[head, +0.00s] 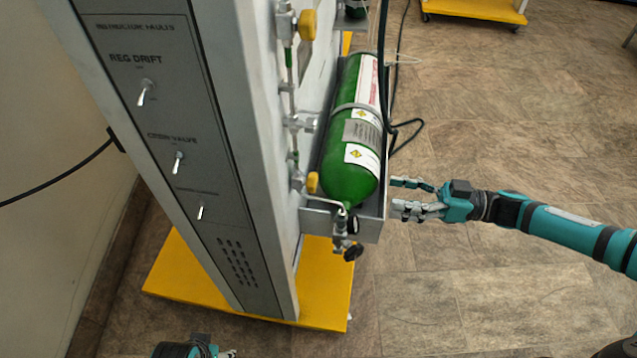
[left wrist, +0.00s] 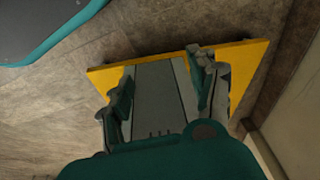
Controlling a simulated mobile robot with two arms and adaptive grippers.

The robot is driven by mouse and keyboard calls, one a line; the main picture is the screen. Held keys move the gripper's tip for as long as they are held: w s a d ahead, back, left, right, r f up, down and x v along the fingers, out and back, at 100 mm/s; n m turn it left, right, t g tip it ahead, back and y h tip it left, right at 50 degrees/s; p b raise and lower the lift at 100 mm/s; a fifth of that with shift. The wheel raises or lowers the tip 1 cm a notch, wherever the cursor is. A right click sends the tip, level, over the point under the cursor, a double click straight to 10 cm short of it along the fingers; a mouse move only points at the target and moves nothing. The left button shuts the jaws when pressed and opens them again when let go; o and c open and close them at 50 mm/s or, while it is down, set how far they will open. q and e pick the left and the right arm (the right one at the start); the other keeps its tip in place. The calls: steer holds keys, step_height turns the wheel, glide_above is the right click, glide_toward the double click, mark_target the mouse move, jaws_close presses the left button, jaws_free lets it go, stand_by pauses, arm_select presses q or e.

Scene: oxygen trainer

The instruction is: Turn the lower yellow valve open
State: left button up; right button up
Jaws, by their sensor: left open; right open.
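The lower yellow valve (head: 312,182) is a small yellow knob on the side of the grey trainer cabinet, just left of the green cylinder's lower end. The upper yellow valve (head: 307,25) is a larger knob near the top of the same pipework. My right gripper (head: 396,196) is open and empty, to the right of the cylinder's tray, with the cylinder between it and the lower valve. My left gripper is mostly cut off at the bottom edge (head: 228,353) of the head view. In the left wrist view its fingers (left wrist: 160,88) are apart and empty, facing the cabinet and its base.
The green cylinder (head: 347,180) lies in a grey tray (head: 370,228), with a black-knobbed valve (head: 352,252) at its lower end. The cabinet (head: 270,200) stands on a yellow base (head: 325,290). A black hose (head: 408,122) hangs beside the cylinder.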

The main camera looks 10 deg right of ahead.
mark_target(316, 183)
steer(key=x, duration=1.6)
steer(key=shift+b, duration=0.35)
steer(key=shift+w+a, duration=0.15)
steer(key=shift+a, duration=0.25)
arm_select(q)
steer(key=r, duration=0.3)
steer(key=shift+w+a, duration=0.1)
steer(key=shift+w, duration=0.1)
arm_select(e)
steer(key=c, duration=1.1)
arm_select(q)
steer(key=shift+f, duration=0.2)
arm_select(e)
steer(key=shift+c, duration=0.2)
